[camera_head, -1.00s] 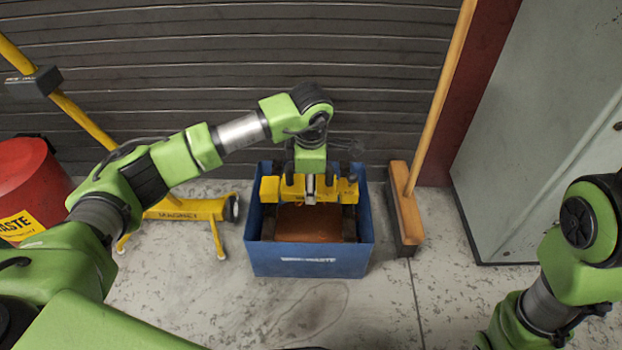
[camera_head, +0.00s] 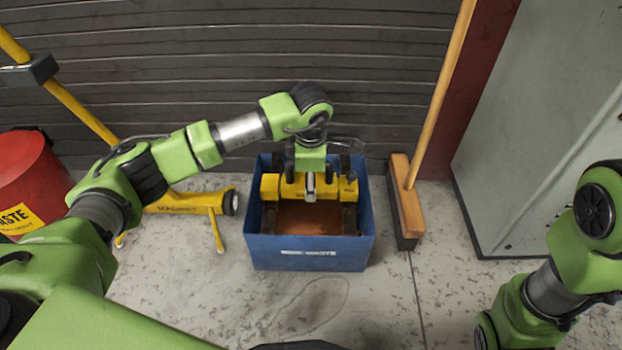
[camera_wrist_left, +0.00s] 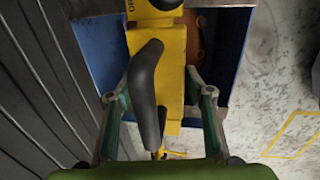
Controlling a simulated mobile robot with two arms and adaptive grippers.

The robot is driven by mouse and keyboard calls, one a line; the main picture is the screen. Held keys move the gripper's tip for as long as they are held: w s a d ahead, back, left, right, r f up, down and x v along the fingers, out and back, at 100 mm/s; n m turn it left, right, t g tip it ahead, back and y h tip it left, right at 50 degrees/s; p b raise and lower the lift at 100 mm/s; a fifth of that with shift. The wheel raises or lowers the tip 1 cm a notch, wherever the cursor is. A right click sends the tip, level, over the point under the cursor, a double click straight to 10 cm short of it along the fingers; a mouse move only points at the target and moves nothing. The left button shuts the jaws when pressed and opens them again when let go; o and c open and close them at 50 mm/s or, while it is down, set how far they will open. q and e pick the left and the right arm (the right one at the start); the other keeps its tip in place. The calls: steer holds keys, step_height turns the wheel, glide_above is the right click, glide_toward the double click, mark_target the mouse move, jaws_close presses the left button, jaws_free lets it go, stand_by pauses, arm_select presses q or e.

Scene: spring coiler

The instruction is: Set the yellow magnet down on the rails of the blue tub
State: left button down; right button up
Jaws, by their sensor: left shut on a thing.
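The yellow magnet (camera_head: 332,190) is a bar lying crosswise inside the blue tub (camera_head: 310,255), near the tub's back half. My left gripper (camera_head: 310,190) comes down over it from above and is shut on it. In the left wrist view, the magnet (camera_wrist_left: 172,80) and its black handle (camera_wrist_left: 147,85) sit between my fingers. Dark rails (camera_head: 350,218) run along the tub's inner sides, at the magnet's ends. I cannot tell whether the magnet touches them. My right gripper is out of view; only my right arm shows.
Rusty brown material (camera_head: 310,218) covers the tub floor. A broom (camera_head: 408,210) stands close to the tub's right side. A yellow wheeled tool (camera_head: 185,202) is at its left, with a red bin (camera_head: 30,180) further left. The floor in front is clear.

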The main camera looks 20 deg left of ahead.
arm_select(q)
steer(key=shift+f+b, duration=0.3)
steer(key=shift+f, duration=0.15)
stand_by(0.8)
steer(key=c, duration=0.9)
jaws_free()
steer(key=shift+f, duration=0.15)
steer(key=r, duration=0.4)
steer(key=s+r, duration=0.1)
steer(key=r, duration=0.3)
steer(key=s+r, duration=0.1)
steer(key=r, duration=0.3)
steer(key=shift+d, duration=0.3)
